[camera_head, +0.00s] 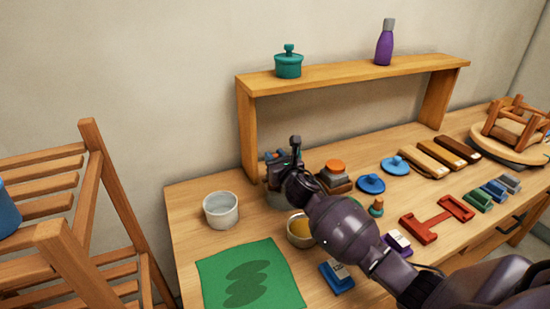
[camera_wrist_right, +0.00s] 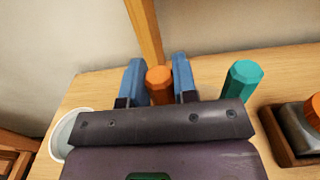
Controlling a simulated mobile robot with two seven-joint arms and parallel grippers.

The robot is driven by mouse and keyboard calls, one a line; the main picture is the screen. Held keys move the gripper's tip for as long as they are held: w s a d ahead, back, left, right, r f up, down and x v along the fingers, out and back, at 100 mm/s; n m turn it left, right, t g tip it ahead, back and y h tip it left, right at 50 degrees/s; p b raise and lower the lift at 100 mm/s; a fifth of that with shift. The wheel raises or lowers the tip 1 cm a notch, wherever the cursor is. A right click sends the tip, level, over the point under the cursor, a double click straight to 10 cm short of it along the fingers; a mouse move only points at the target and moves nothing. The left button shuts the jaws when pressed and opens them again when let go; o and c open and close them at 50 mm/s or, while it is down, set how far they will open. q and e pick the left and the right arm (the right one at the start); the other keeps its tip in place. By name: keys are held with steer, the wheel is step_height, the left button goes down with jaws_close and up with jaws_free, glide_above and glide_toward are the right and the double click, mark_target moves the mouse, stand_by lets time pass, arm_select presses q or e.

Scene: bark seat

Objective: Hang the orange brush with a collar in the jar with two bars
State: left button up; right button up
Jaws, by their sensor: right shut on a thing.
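My right gripper (camera_wrist_right: 157,82) is shut on the orange brush (camera_wrist_right: 159,78). Only the top of its orange handle shows between the two blue fingers in the wrist view; its collar and bristles are hidden. In the head view the right gripper (camera_head: 283,160) is over the back left of the table, above a grey jar (camera_head: 273,199) that my arm partly covers. I cannot make out bars on it or whether the brush is inside it. A teal handle (camera_wrist_right: 241,80) stands right of the gripper, apart from it. My left gripper is not in view.
A pale, clear-sided bowl (camera_head: 220,211) stands left of the grey jar. A green mat (camera_head: 248,277) and a yellow-filled bowl (camera_head: 300,232) lie in front. A wooden shelf (camera_head: 350,77) rises behind. Blocks and blue lids crowd the right. A wooden chair (camera_head: 92,180) stands left.

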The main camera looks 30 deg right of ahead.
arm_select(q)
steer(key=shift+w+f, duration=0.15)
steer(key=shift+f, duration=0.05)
arm_select(e)
steer(key=shift+f, duration=0.35)
steer(key=o, duration=1.3)
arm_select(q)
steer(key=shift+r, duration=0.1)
arm_select(e)
steer(key=shift+r, duration=0.1)
steer(key=shift+r, duration=0.25)
steer(key=shift+r+p, duration=1.45)
steer(key=shift+p, duration=0.05)
steer(key=shift+r+p, duration=0.65)
steer(key=shift+p, duration=0.05)
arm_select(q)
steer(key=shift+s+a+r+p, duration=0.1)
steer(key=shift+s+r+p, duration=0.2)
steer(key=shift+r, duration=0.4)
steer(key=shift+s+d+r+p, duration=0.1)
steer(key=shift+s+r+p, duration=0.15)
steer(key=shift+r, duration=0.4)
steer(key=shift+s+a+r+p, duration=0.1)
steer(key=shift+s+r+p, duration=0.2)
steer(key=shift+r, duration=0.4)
arm_select(e)
steer(key=shift+r, duration=1.05)
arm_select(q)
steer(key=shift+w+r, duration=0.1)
